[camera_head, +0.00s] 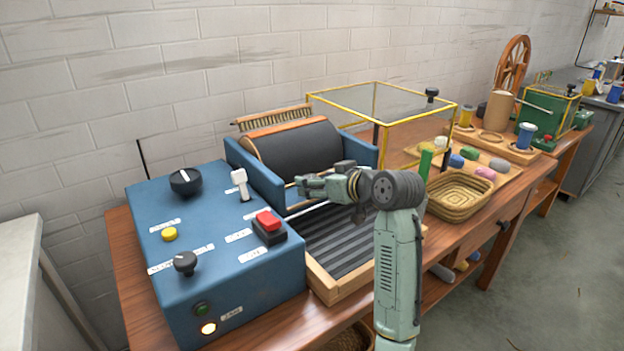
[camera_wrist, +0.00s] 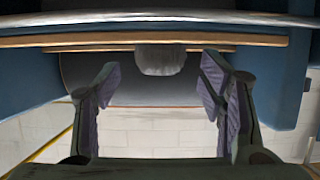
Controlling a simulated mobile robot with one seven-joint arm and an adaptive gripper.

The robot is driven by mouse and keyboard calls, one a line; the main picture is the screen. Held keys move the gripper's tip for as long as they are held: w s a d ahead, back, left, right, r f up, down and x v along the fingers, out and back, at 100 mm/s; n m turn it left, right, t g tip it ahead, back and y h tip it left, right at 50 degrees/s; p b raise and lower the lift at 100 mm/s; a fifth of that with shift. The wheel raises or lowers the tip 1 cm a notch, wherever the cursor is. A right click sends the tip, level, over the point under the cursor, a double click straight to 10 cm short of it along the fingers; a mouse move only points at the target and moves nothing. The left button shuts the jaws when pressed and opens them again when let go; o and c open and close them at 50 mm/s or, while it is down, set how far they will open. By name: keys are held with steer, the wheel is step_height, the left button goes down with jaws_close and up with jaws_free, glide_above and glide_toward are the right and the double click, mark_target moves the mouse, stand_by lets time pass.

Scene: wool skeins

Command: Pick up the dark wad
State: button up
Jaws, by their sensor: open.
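My gripper (camera_head: 303,187) is in front of the dark drum (camera_head: 290,148) of the blue machine, above the ribbed tray. In the wrist view my gripper (camera_wrist: 160,76) is open, with its two padded fingers apart and nothing between them. A grey fuzzy wad (camera_wrist: 160,60) shows in the wrist view, just beyond the fingertips and about midway between them. It lies against a wooden edge (camera_wrist: 60,40) in front of the drum. No gripper contact with the wad shows. In the head view I cannot make out the wad; my gripper and arm may hide it.
The blue control box (camera_head: 180,235) stands to the left, with knobs and a red switch (camera_head: 268,221). The ribbed tray (camera_head: 345,245) lies below my gripper. A yellow-framed glass case (camera_head: 390,103) stands behind right. A woven basket (camera_head: 460,196) and several coloured wool pieces lie right.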

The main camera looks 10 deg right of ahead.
steer(key=shift+x, duration=0.85)
steer(key=shift+c, duration=0.3)
steer(key=c, duration=0.8)
